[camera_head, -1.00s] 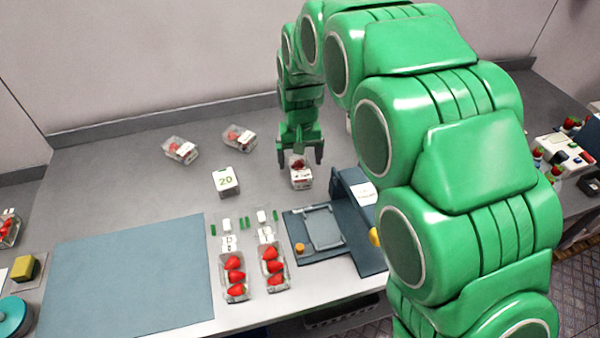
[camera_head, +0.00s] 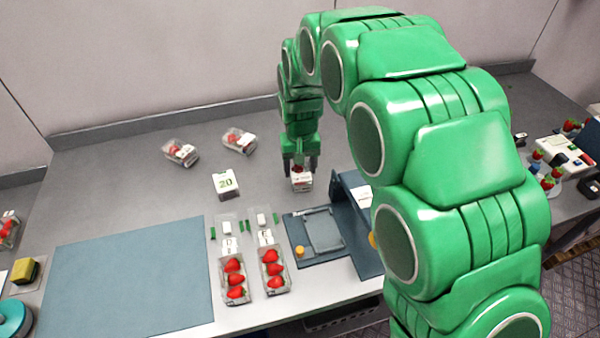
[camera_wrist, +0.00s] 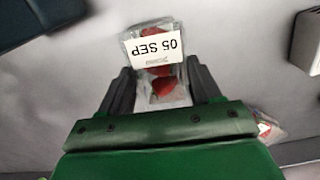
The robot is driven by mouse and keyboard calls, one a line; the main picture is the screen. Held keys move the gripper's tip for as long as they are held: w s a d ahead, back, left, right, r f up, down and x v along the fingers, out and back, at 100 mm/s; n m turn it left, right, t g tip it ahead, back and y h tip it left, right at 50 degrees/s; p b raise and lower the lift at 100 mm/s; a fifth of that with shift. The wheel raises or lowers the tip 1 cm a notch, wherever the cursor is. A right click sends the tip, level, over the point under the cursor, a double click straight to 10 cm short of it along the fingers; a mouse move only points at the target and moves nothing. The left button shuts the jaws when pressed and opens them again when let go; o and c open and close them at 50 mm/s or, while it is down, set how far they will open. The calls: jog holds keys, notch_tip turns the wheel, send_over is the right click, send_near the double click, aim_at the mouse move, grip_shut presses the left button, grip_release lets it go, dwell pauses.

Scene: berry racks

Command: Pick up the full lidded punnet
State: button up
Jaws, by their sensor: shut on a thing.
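The lidded punnet (camera_head: 301,181) is a small clear box with red berries and a white label on the grey worktop, just behind the blue-grey station. In the wrist view the punnet (camera_wrist: 156,62) shows berries under its lid and a label reading "05 SEP". My gripper (camera_head: 300,166) points down over it, with one finger on each side. In the wrist view my gripper (camera_wrist: 160,85) is shut on the punnet's near part. Whether the punnet is clear of the worktop I cannot tell.
Two lidded punnets (camera_head: 181,152) (camera_head: 239,141) lie at the back left. A white box marked 20 (camera_head: 225,184) stands left of my gripper. Two open berry trays (camera_head: 234,281) (camera_head: 273,272) are in front. The blue-grey station (camera_head: 353,236) is close by on the right. A blue mat (camera_head: 130,280) lies left.

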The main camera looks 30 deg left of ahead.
jog(key=shift+r, duration=0.6)
notch_tip(320, 180, up, 2)
jog(key=s+d+r, duration=0.2)
jog(key=r, duration=0.1)
jog(key=s+d+r, duration=0.1)
jog(key=r, duration=0.1)
jog(key=shift+s+r, duration=0.2)
jog(key=s+d+r, duration=0.4)
jog(key=s+d, duration=0.1)
jog(key=s, duration=0.1)
jog(key=n, duration=0.1)
send_over(300, 169)
jog(key=w, duration=0.4)
jog(key=shift+w+a+f, duration=1.5)
jog(key=shift+w+a, duration=0.15)
jog(key=shift+w, duration=0.25)
jog(key=shift+w+a+f, duration=1.5)
jog(key=shift+w+a, duration=0.1)
jog(key=shift+w, duration=0.25)
jog(key=shift+w+a+f, duration=1.5)
jog(key=shift+w+a, duration=0.15)
jog(key=shift+w, duration=0.25)
